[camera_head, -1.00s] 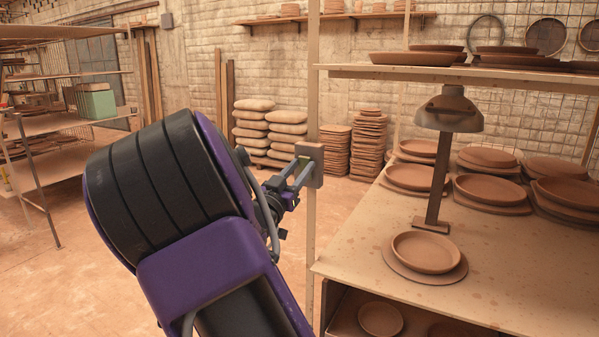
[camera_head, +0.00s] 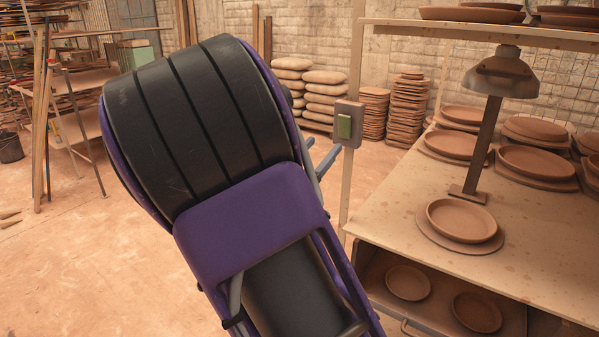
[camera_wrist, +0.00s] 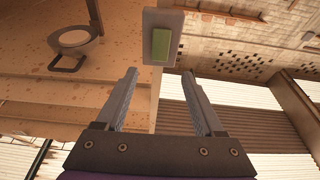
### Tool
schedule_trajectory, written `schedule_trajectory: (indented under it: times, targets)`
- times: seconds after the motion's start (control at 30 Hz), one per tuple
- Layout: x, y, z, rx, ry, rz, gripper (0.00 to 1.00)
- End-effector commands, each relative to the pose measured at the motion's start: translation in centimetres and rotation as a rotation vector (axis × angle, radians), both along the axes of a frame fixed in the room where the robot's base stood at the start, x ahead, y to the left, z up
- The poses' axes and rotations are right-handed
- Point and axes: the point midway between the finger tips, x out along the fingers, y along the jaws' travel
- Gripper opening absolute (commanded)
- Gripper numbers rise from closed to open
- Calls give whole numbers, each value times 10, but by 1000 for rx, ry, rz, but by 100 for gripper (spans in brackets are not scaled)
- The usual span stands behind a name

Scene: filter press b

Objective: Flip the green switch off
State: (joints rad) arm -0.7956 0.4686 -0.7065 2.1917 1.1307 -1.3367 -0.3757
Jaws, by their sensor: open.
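The green switch (camera_head: 344,127) is a green rocker on a grey-brown box (camera_head: 357,112) fixed to the upright post at the left front of the shelf unit. In the wrist view, the green switch (camera_wrist: 161,44) sits on its box beyond the fingertips, near the top middle. My gripper (camera_wrist: 160,74) is open and empty, with its two fingers apart and the switch clear of them. In the head view my gripper (camera_head: 325,157) shows only as finger parts just left of and below the box; the rest is hidden behind my arm. Whether the rocker is on or off I cannot tell.
The work table (camera_head: 398,207) to the right carries several clay plates and a lamp (camera_head: 484,120). Stacked sacks (camera_head: 325,88) and plate stacks lie behind. The floor at left is mostly clear.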

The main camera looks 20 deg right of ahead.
Motion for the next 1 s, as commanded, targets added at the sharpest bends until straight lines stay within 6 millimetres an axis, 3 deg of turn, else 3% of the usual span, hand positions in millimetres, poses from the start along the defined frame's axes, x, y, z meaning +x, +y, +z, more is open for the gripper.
schedule_trajectory:
  times: [0.2,0.4,0.83,1.0]
  targets:
    - [-30,40,-15,1,1,4,70]
    - [-46,60,-23,1,0,1,70]
    - [-51,65,-25,0,0,-1,70]
    - [-41,68,-24,19,46,42,70]
